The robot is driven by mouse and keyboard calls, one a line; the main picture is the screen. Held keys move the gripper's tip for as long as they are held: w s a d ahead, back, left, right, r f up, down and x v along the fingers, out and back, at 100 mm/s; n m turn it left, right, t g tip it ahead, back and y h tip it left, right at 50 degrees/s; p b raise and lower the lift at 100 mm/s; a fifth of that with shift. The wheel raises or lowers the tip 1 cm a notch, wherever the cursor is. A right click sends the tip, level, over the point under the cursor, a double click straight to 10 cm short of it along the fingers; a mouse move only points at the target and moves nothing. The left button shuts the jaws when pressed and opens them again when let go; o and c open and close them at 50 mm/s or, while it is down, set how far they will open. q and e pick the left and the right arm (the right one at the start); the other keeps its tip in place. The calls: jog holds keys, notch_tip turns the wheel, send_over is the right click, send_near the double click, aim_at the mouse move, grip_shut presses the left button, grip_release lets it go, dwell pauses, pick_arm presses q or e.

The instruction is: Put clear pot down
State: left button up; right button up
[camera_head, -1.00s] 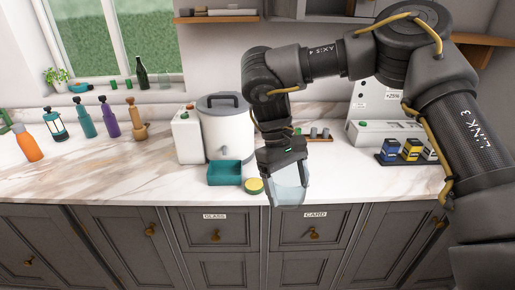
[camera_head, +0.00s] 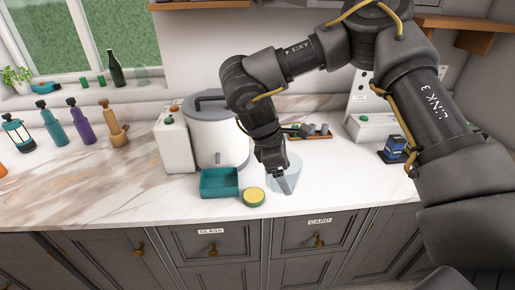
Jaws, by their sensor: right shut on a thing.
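The clear pot (camera_head: 294,169) is a see-through, pale bluish vessel at the middle of the view, over the front part of the marble counter (camera_head: 345,185). My right gripper (camera_head: 283,182) reaches down to it from above and is shut on it. The gripper hides part of the pot. The pot looks upright and low over the counter, but I cannot tell whether its base touches. My left gripper is not in view.
A yellow-topped round sponge (camera_head: 253,196) and an open teal tray (camera_head: 219,184) lie just left of the pot. A wooden rack (camera_head: 322,133) is behind the pot.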

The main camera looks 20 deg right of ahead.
aim_at(294, 166)
jog(key=d+f+n+t, duration=0.1)
jog(key=n, duration=0.1)
jog(key=d+f+n+t, duration=0.1)
jog(key=d+n, duration=0.1)
jog(key=n, duration=0.1)
jog(key=w+d+n, duration=0.1)
jog(key=n, duration=0.1)
jog(key=shift+w+d+f+n+t+p, duration=0.1)
jog(key=shift+d+f+n+t+p, duration=0.2)
jog(key=shift+f+t+p, duration=0.1)
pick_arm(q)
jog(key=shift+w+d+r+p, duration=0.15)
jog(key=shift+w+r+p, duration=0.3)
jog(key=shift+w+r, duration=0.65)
pick_arm(e)
jog(key=d+n+t+y, duration=0.2)
jog(key=d+n, duration=0.4)
jog(key=n, duration=0.6)
jog(key=shift+d+f+t+y, duration=0.15)
jog(key=shift+f+t+y, duration=0.15)
jog(key=shift+t, duration=0.5)
